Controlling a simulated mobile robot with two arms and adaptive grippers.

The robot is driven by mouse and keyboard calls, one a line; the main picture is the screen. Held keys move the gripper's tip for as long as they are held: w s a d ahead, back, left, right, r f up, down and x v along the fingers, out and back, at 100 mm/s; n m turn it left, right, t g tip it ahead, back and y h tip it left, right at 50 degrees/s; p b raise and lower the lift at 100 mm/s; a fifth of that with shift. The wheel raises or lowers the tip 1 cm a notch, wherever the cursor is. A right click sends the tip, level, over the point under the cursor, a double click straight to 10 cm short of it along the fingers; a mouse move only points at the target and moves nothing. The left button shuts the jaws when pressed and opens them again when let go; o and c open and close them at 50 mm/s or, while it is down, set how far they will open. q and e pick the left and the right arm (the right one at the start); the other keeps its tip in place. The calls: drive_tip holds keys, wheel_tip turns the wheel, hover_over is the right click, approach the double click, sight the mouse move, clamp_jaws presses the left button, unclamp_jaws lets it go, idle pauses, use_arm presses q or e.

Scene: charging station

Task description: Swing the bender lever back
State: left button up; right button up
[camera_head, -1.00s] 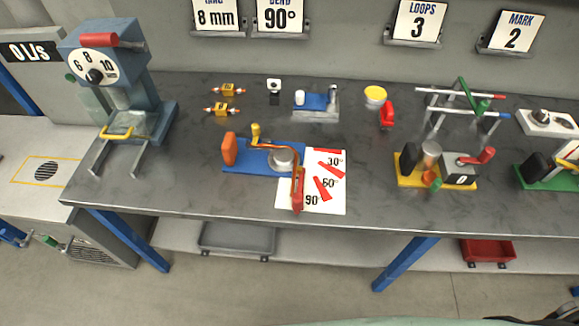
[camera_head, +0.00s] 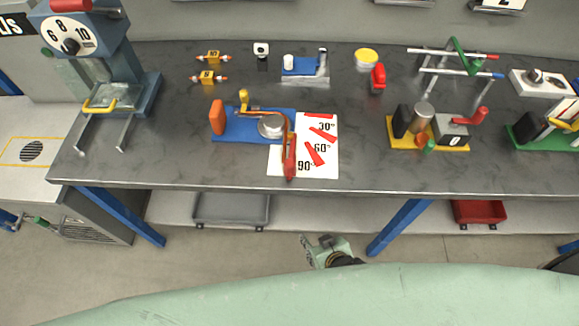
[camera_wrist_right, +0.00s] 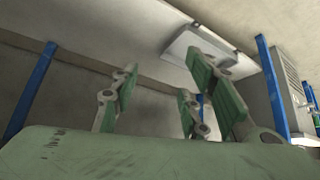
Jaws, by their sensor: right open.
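The bender has a blue base (camera_head: 231,127) with an orange block (camera_head: 217,117), a yellow knob and a round silver disc (camera_head: 271,126). Its orange lever (camera_head: 291,138) ends in a red handle (camera_head: 290,163), which points toward the table's front edge beside the 90° mark on the white angle card (camera_head: 326,160). My right gripper (camera_head: 312,244) is below and in front of the table edge, well short of the bender. In the right wrist view its green-padded fingers (camera_wrist_right: 165,95) are apart with nothing between them. The bender does not show there. My left gripper is not in view.
The grey table (camera_head: 210,180) has a front edge between my right gripper and the bender. A grey tray (camera_head: 232,208) and a red bin (camera_head: 479,211) sit on the lower shelf. A yellow-based fixture (camera_head: 455,143) stands right of the card. Bare table lies between them.

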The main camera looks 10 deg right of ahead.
drive_tip(key=w+a+r+t, duration=0.1)
drive_tip(key=w+r+t, duration=0.3)
drive_tip(key=r, duration=1.3)
drive_tip(key=t+y, duration=0.1)
drive_tip(key=t, duration=0.1)
approach(292, 171)
drive_tip(key=d+f+x, duration=0.1)
drive_tip(key=x, duration=0.3)
drive_tip(key=shift+a+r+m+b, duration=0.3)
drive_tip(key=shift+a+r+b, duration=0.05)
drive_tip(key=shift+a+r, duration=0.15)
drive_tip(key=x, duration=0.7)
drive_tip(key=shift+w+f+p, duration=0.15)
drive_tip(key=shift+w+p, duration=0.15)
drive_tip(key=shift+p, duration=0.1)
drive_tip(key=shift+c, duration=0.5)
clamp_jaws()
